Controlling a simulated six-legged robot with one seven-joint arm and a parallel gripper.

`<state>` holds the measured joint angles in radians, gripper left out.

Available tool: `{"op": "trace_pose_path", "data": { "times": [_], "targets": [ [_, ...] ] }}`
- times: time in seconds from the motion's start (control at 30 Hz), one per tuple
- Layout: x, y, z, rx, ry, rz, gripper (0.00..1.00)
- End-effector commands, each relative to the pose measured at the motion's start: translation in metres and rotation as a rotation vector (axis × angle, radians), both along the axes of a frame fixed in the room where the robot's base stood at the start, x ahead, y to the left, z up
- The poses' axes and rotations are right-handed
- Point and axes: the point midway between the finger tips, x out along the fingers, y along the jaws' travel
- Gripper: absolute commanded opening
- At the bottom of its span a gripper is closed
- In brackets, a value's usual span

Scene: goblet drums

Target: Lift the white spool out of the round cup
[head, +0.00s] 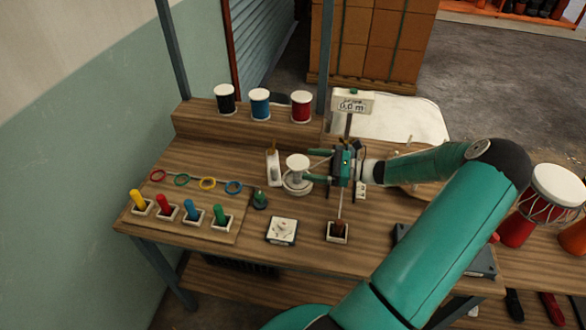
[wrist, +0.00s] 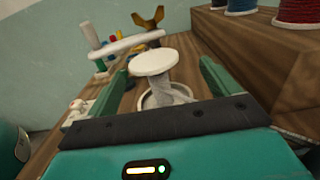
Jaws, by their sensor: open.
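The white spool (head: 298,162) stands upright in the round cup (head: 296,188) on the wooden bench. In the wrist view the spool's flat top disc (wrist: 154,62) and grey-white stem show, with the stem's foot inside the cup's rim (wrist: 146,101). My gripper (head: 318,166) comes in from the right in the head view, with its fingers pointing left toward the spool. In the wrist view my gripper (wrist: 162,76) is open, with one green finger to each side of the spool. The fingers appear apart from it. The spool's lower end is hidden in the cup.
A white stand (head: 272,168) with a brown fork is close behind the cup. Black, blue and red thread spools (head: 259,103) sit on the raised shelf. A sign (head: 352,103) stands behind my gripper. Colored pegs (head: 191,211) are at left. A white square box (head: 282,230) lies in front.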

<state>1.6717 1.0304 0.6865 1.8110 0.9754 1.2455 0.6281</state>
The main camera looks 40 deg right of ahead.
Motion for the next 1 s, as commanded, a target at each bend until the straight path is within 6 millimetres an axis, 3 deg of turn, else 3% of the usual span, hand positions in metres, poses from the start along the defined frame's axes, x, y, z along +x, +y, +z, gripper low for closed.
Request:
{"op": "trace_pose_path", "data": {
  "times": [0.37,0.6,0.9,1.0],
  "targets": [
    [0.019,0.020,0.001,0.002,-0.001,-0.005,0.87],
    [0.046,0.045,0.003,0.001,0.000,-0.003,0.87],
    [0.055,0.049,0.003,0.000,0.000,-0.005,0.87],
    [0.055,0.049,0.003,0.000,0.000,-0.005,0.70]
  ]
}}
